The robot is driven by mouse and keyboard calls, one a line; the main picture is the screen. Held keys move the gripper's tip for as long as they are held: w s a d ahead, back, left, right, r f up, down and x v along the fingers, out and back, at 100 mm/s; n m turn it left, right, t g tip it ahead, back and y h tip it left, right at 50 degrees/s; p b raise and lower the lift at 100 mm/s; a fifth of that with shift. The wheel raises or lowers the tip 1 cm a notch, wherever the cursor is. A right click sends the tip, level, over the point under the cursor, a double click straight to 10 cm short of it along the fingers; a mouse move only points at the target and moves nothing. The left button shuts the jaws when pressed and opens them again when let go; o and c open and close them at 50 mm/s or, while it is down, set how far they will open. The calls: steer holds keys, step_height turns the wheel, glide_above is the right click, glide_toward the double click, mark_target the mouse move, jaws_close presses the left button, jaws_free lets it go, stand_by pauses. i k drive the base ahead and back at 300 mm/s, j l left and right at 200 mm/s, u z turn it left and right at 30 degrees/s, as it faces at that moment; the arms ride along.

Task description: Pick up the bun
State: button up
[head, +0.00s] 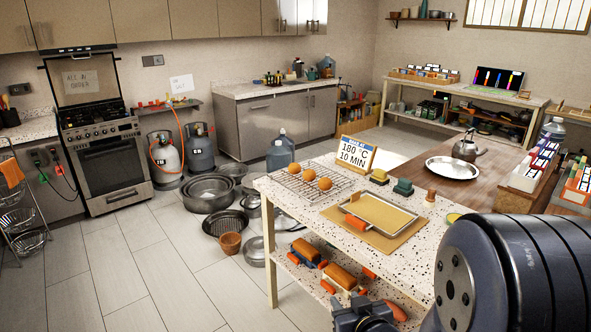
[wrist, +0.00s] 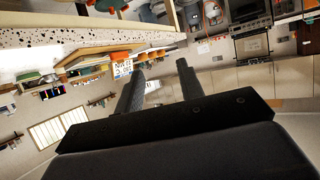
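Three round orange-brown buns show in the head view: the back one (head: 294,168), the middle one (head: 309,176) and the front one (head: 324,184). They sit in a slanting row on a wire rack (head: 292,184) at the left end of the speckled counter (head: 286,207). My gripper (wrist: 160,66) shows in the wrist view with its two dark fingers apart and nothing seen between them. My dark arm link fills the lower right of the head view, apart from the buns.
A sign (head: 354,152) stands behind the rack. A tray (head: 379,214) on a board lies to its right. Brown loaves (head: 340,276) lie on the shelf below. Pans (head: 226,223) crowd the floor left of the counter; the tiled floor (head: 120,270) farther left is clear.

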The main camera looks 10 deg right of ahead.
mark_target(294, 168)
steer(key=i+j+z, duration=0.35)
steer(key=i+j, duration=0.45)
steer(key=i, duration=0.35)
steer(key=i+j+z, duration=0.3)
steer(key=i+j, duration=0.75)
